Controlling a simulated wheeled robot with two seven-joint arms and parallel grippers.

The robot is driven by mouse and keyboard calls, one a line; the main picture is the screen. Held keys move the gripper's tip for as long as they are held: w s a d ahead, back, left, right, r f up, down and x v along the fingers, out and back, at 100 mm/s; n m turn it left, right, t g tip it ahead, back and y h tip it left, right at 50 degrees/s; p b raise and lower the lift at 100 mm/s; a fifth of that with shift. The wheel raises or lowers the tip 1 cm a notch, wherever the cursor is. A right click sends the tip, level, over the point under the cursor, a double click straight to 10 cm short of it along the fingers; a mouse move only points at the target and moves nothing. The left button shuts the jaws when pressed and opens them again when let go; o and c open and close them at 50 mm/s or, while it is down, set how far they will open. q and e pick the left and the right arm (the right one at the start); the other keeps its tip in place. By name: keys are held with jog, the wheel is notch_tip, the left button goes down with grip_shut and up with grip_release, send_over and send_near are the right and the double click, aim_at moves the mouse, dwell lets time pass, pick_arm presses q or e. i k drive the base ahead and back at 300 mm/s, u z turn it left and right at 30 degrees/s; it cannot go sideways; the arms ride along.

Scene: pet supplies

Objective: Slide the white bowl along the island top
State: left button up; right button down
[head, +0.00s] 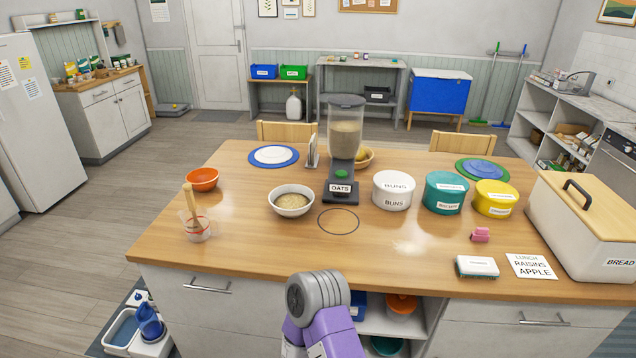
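The white bowl (292,209) stands upright on the wooden island top (260,240), left of the middle, with pale brown grain-like contents. It stands left of the black base of the OATS dispenser (341,192). A thin dark circle (338,222) is marked on the island top to the right of the bowl and in front of the dispenser; the bowl is outside it. A purple and grey arm link of mine rises at the bottom centre, in front of the island's front edge. Neither gripper shows, and nothing of mine touches the bowl.
An orange bowl (202,179) and a clear cup with a wooden-handled tool (194,222) stand to the left. A white BUNS tin (393,190), a teal tin (445,193), a yellow tin (494,198) and a bread box (582,228) stand to the right. The front middle is mostly clear.

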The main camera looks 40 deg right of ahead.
aim_at(292, 200)
jog(key=z, duration=1)
jog(key=i, duration=0.8)
jog(key=z, duration=0.95)
